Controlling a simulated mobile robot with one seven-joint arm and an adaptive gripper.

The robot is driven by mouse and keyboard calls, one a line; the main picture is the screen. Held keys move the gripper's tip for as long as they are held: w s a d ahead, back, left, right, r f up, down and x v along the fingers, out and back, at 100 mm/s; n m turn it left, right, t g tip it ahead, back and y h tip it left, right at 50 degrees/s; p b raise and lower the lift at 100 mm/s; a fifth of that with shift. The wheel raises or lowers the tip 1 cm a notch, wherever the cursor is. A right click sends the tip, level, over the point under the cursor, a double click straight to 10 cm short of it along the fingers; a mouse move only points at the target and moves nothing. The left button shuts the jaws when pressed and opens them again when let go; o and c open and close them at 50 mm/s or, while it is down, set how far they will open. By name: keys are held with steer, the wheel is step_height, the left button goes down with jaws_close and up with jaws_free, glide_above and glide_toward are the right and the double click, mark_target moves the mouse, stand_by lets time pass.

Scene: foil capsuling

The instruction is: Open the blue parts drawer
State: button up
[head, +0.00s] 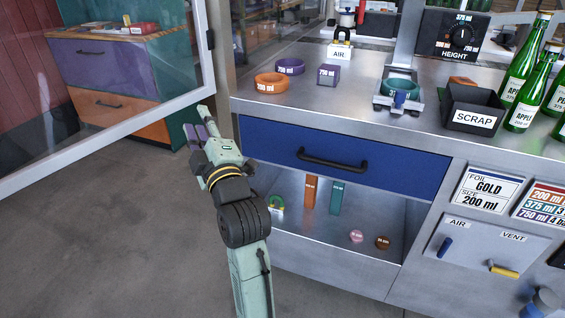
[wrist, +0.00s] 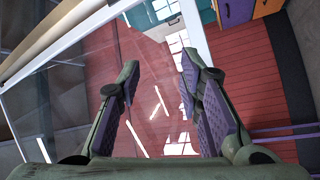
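The blue parts drawer (head: 345,155) is shut under the steel worktop in the head view. Its dark bar handle (head: 332,160) lies across the middle of its front. My gripper (head: 203,125) is to the left of the drawer, apart from it and pointing away from it. In the wrist view my gripper (wrist: 155,85) has its two fingers wide apart with nothing between them. The drawer does not show in the wrist view; there the fingers face a glass panel and a red wall.
A framed glass panel (head: 110,125) stands close to the left of my gripper. An open shelf (head: 320,235) below the drawer holds several small parts. The worktop (head: 330,110) carries rings, a scrap bin (head: 473,108) and green bottles (head: 527,100). The floor at left is clear.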

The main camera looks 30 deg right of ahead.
steer(key=s+d+f+g+h, duration=0.2)
steer(key=s+d+f+h, duration=0.15)
steer(key=d, duration=0.45)
steer(key=s+d+f+g+h, duration=0.2)
steer(key=d+f, duration=0.3)
steer(key=d, duration=0.3)
steer(key=g+h, duration=0.2)
steer(key=g, duration=0.1)
glide_toward(332, 165)
steer(key=shift+m, duration=0.4)
steer(key=p+x, duration=0.2)
steer(key=x, duration=0.9)
steer(key=shift+a+p, duration=0.1)
steer(key=shift+p, duration=0.25)
jaws_close()
